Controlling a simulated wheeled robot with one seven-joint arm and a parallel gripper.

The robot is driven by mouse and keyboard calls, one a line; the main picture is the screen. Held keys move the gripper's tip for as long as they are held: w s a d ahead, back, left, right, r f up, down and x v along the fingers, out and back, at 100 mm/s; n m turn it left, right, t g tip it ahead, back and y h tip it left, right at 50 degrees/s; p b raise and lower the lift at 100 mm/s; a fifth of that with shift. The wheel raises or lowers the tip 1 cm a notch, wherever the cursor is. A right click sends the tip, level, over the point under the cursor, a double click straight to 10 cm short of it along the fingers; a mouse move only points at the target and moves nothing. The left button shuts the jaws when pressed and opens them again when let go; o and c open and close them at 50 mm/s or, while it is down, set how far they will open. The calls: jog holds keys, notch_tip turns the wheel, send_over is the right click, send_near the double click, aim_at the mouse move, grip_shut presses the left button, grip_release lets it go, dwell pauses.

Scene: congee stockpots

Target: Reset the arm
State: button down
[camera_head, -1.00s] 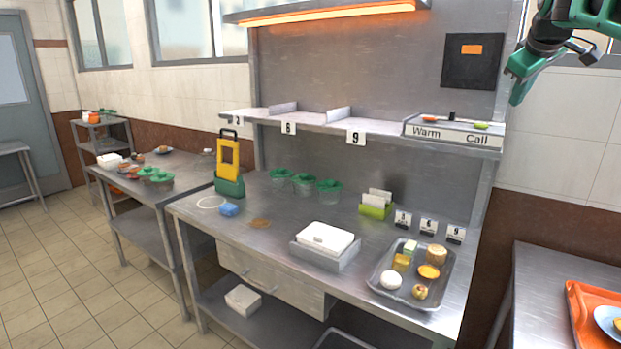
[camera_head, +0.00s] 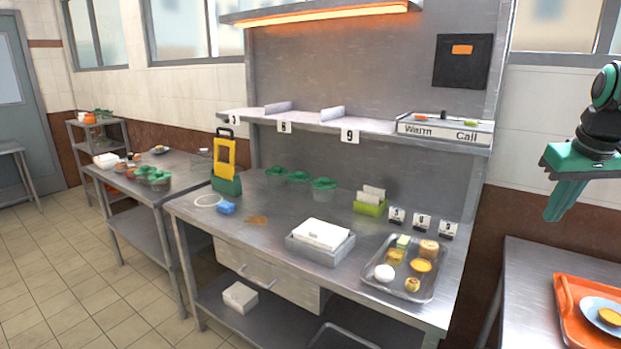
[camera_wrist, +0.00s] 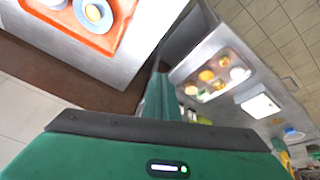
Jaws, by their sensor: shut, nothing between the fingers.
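My gripper (camera_head: 563,200) is at the right of the head view, in the air above the right-hand steel table. Its green fingers point down and are shut with nothing between them. In the wrist view the green gripper body fills the bottom, and the fingers (camera_wrist: 162,98) point up the picture past the gap between two steel tables.
The steel counter (camera_head: 270,245) holds a metal tray (camera_head: 437,283) of food, a white box (camera_head: 321,234), green-lidded tubs (camera_head: 298,178) and a yellow-green holder (camera_head: 225,165). An orange tray (camera_head: 567,312) with a plate lies on the right table (camera_head: 520,275). A shelf (camera_head: 375,132) stands above the counter.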

jog(key=s+a+f+m+g+y, duration=0.1)
jog(key=s+a+f, duration=0.3)
jog(key=s+f, duration=0.4)
jog(key=s+a+f+m+g, duration=0.3)
jog(key=s+f, duration=0.6)
jog(key=s, duration=0.7)
jog(key=shift+a+m+y, duration=0.4)
jog(key=shift+a+m, duration=0.05)
jog(key=shift+m, duration=0.05)
jog(key=shift+w+f, duration=0.3)
jog(key=shift+w, duration=0.4)
jog(key=shift+s+d, duration=0.1)
